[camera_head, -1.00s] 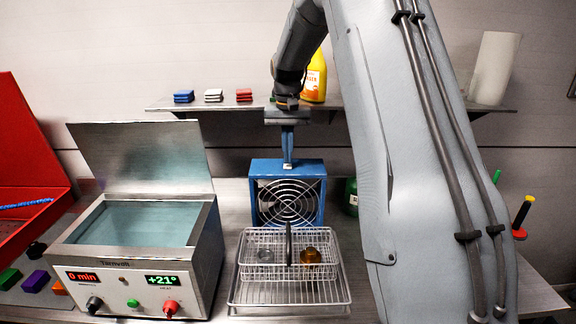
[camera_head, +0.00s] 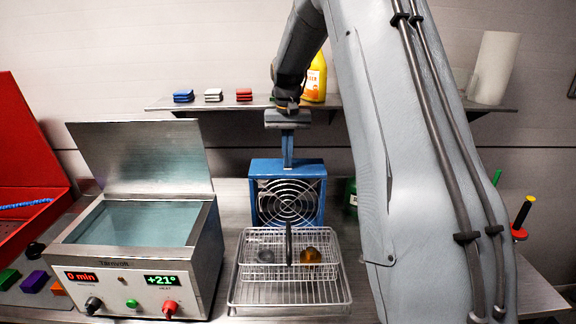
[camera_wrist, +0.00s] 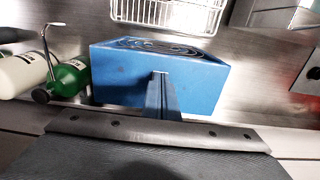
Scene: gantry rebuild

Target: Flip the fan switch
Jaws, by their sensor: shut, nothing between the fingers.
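The blue fan (camera_head: 290,168) stands on the steel counter behind a wire rack, its round silver grille facing the head camera. It also shows in the wrist view (camera_wrist: 115,80), seen from above and behind. My gripper (camera_head: 287,160) points down, shut and empty, with its blue fingers at the top of the fan. In the wrist view the fingertips (camera_wrist: 160,75) are over the fan's top face. The switch is not distinguishable; the fingers may hide it. I cannot tell whether the fingertips touch the fan.
A wire rack (camera_head: 232,298) holding a basket with small parts stands in front of the fan. A steel bath (camera_head: 205,265) with an open lid is at left. A green bottle (camera_wrist: 72,78) stands close beside the fan. A shelf (camera_head: 225,104) runs behind.

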